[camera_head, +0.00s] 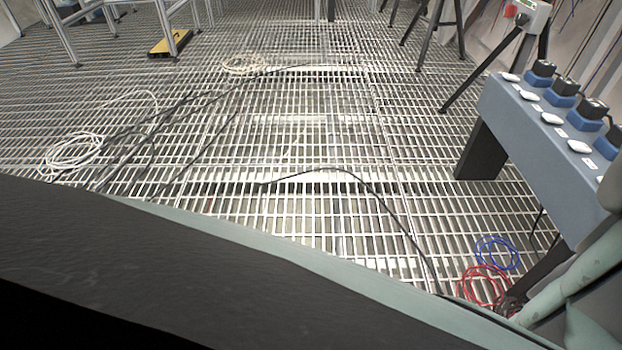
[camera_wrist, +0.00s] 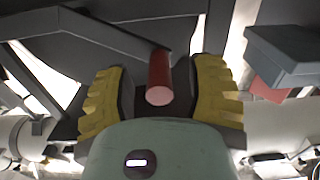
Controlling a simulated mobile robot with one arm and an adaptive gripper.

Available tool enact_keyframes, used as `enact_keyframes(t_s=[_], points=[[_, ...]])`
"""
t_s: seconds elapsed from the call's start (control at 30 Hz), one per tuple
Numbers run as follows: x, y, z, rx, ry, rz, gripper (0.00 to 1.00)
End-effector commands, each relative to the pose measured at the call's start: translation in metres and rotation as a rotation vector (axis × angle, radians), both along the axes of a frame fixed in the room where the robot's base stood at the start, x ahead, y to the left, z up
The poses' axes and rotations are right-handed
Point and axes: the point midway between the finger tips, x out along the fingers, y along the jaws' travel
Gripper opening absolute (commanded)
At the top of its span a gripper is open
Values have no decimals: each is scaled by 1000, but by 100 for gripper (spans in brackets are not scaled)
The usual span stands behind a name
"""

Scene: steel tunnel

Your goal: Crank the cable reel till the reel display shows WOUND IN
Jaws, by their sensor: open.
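In the wrist view, my gripper (camera_wrist: 160,100) is open, with one yellow-padded finger on each side. A red cylindrical handle (camera_wrist: 159,78) with a pale pink round end stands between the fingers, with a gap visible on the right. Whether the left finger touches it is unclear. Dark grey bars (camera_wrist: 95,32) lie behind the handle, and it seems to join them. The reel display is not in either view. The head view shows neither my gripper nor the red handle.
In the head view, a blue-grey panel (camera_head: 545,150) with several dark sockets stands at the right. Coiled white cable (camera_head: 72,155), a black cable (camera_head: 385,210), and red (camera_head: 484,285) and blue (camera_head: 497,252) coils lie on the grating floor (camera_head: 310,130). The middle floor is mostly free.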

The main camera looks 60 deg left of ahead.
Motion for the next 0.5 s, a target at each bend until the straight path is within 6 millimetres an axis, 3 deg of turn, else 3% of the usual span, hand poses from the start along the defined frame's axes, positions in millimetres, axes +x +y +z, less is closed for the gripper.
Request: enact_keyframes(t_s=[0.07, 0.5], points=[[0, 0, 0, 0, 0, 0, 46], [0, 0, 0, 0, 0, 1, 1]])
